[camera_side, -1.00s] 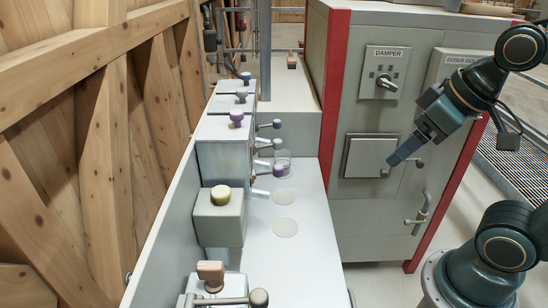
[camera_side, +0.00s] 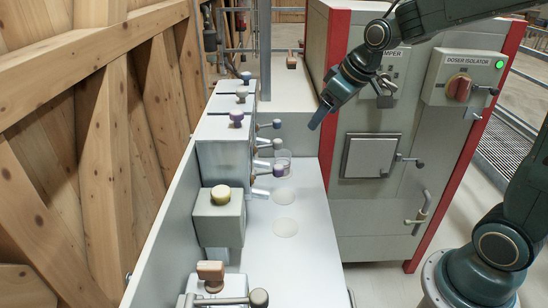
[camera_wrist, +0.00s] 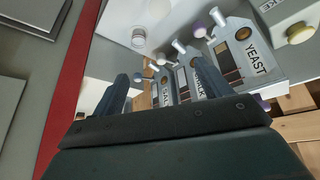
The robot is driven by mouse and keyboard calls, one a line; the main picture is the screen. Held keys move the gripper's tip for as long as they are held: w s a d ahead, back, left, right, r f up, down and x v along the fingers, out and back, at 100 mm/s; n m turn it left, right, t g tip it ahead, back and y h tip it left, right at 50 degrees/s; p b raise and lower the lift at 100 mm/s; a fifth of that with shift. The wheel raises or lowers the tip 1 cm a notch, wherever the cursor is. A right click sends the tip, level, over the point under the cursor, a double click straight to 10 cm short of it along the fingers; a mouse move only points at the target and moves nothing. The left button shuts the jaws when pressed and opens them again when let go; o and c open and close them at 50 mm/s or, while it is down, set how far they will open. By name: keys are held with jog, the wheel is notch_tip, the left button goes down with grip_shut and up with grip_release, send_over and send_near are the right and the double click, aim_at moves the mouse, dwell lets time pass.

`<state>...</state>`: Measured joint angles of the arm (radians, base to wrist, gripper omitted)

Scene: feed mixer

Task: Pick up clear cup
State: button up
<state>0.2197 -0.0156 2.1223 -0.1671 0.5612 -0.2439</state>
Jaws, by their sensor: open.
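The clear cup (camera_side: 283,163) stands upright on the pale counter, close to the dispenser spouts. A small clear round shape that looks like the cup (camera_wrist: 138,37) shows near the top of the wrist view, beyond my fingers. My gripper (camera_side: 317,117) is open and empty. In the side view it hangs tilted down, above and to the right of the cup, apart from it. In the wrist view the two fingers of my gripper (camera_wrist: 162,86) are spread, with dispensers behind them.
A dispenser labelled YEAST (camera_wrist: 252,55) stands beside others with ball-ended levers (camera_side: 276,143). Pale discs (camera_side: 284,227) mark the counter (camera_side: 305,250). The grey cabinet (camera_side: 375,215) with red edges stands right of it. A box with a yellow knob (camera_side: 220,215) is nearer.

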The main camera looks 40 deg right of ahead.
jog(key=w+d+f, duration=0.4)
jog(key=w+f, duration=0.1)
jog(key=w, duration=0.2)
send_near(284, 154)
jog(key=shift+s+d+r+n+y, duration=0.2)
jog(key=shift+s+d+r, duration=0.1)
jog(key=shift+s+r, duration=0.2)
jog(key=shift+s+d+r+n+y, duration=0.1)
jog(key=shift+s+d+r+y, duration=0.15)
jog(key=shift+s+r, duration=0.2)
jog(key=shift+w, duration=0.1)
jog(key=shift+x, duration=4.15)
jog(key=shift+w+f, duration=0.1)
jog(key=shift+w, duration=0.1)
jog(key=shift+x, duration=2.5)
jog(key=shift+w, duration=0.1)
jog(key=c, duration=1.2)
